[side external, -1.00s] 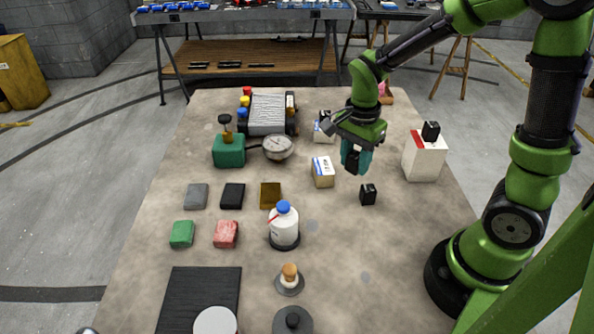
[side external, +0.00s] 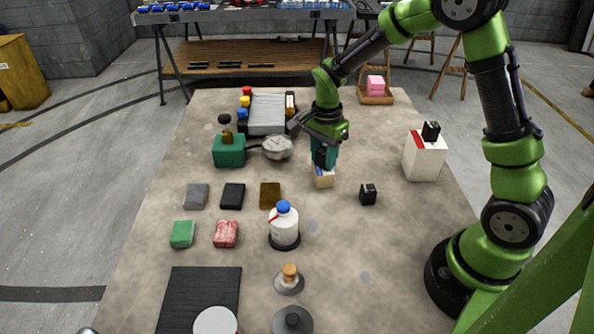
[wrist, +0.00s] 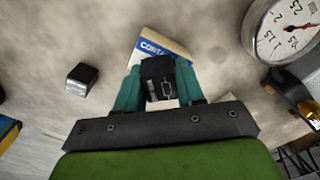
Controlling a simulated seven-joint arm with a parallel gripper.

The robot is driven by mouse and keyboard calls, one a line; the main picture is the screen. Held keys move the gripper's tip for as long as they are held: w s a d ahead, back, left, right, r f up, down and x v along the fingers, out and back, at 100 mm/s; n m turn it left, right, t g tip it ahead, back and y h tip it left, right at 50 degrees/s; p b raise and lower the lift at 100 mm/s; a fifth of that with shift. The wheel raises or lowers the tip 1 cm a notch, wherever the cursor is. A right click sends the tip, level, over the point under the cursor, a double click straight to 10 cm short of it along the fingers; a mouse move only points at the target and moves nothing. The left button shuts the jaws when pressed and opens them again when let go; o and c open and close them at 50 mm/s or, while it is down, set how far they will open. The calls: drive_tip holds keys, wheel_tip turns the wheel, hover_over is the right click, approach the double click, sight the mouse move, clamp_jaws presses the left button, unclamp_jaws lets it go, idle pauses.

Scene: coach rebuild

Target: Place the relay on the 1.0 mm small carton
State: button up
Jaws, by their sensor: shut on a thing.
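My gripper (side external: 323,162) is over the small carton (side external: 324,181) near the table's middle. In the wrist view, its teal fingers (wrist: 160,88) are shut on a black relay (wrist: 156,66). The relay is over the carton (wrist: 168,46), whose blue label shows only "CONTA". The relay hides part of the carton, and I cannot read a size on it. I cannot tell whether the relay touches the carton top. In the side view, the gripper mostly hides the relay and the carton's upper part.
A similar black block (side external: 368,194) stands to the right, and another (side external: 431,131) sits on a white box (side external: 423,160). A dial gauge (side external: 278,147) and green block (side external: 229,151) are to the left. A white bottle (side external: 284,225) stands in front. Table space front right is clear.

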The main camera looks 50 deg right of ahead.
sight(324, 151)
drive_tip(key=shift+f, duration=0.15)
drive_tip(key=o, duration=1)
wheel_tip(324, 151, up, 12)
drive_tip(key=s+a+r+n+t, duration=0.2)
drive_tip(key=s+n, duration=0.2)
drive_tip(key=s, duration=0.1)
drive_tip(key=s+a+r+n+t+y, duration=0.1)
drive_tip(key=s+a+r+n+t, duration=0.1)
drive_tip(key=s+n, duration=0.3)
drive_tip(key=s+a+r+n+t+y, duration=0.1)
drive_tip(key=s+a+r+n+t, duration=0.1)
drive_tip(key=s+n, duration=0.3)
drive_tip(key=shift+s+a+r+t, duration=0.2)
drive_tip(key=shift+s+r+t, duration=0.1)
drive_tip(key=shift+s+r, duration=0.15)
drive_tip(key=shift+s+a+r+t, duration=0.2)
drive_tip(key=shift+s+r+t, duration=0.15)
drive_tip(key=shift+s, duration=0.1)
